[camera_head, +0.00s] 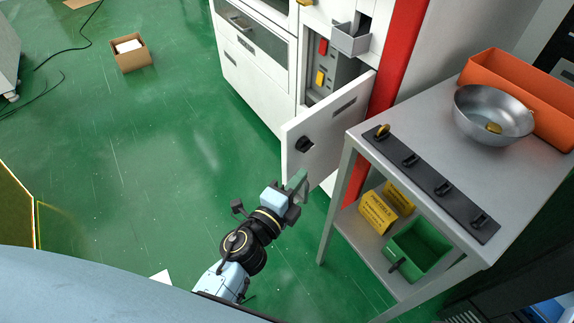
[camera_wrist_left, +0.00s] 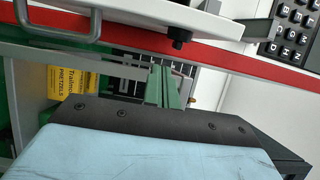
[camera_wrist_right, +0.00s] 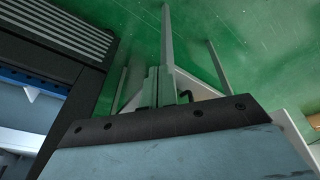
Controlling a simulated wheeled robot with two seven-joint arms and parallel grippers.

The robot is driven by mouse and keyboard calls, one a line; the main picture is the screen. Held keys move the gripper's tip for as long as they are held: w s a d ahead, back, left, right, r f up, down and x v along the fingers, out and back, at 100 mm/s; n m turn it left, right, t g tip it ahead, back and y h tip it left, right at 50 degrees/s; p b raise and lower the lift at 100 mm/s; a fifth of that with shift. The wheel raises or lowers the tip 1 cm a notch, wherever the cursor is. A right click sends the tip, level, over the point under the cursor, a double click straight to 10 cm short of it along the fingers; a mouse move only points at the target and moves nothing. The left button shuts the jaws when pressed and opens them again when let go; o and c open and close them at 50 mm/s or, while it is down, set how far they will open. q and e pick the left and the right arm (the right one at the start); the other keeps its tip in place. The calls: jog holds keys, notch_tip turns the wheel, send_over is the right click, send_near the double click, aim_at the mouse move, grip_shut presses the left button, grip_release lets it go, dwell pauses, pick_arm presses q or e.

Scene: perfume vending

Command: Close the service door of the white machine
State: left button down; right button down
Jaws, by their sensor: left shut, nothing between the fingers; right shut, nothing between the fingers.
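The service door (camera_head: 335,120) of the white machine (camera_head: 258,85) stands open in the head view. It is a white panel with a black latch (camera_head: 304,144) near its free edge and a dark slot higher up. Behind it, the opening shows a grey interior with a red and a yellow part. My left gripper (camera_head: 298,184) is shut and empty, close to the door's lower free edge; I cannot tell whether it touches. Its shut green fingers show in the left wrist view (camera_wrist_left: 162,86). My right gripper (camera_wrist_right: 158,88) is shut and empty in the right wrist view, outside the head view.
A grey cart (camera_head: 432,108) stands right of the door, bearing a metal bowl (camera_head: 492,116), an orange bin (camera_head: 530,92) and a hook strip. Its lower shelf holds yellow boxes (camera_head: 378,211) and a green bin (camera_head: 424,247). Green floor left of my arm is largely clear.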

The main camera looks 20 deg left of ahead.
aim_at(287, 167)
pick_arm(q)
jog(key=shift+w+a, duration=0.65)
jog(key=shift+a, duration=0.2)
jog(key=shift+w+a, duration=0.65)
jog(key=shift+a, duration=0.2)
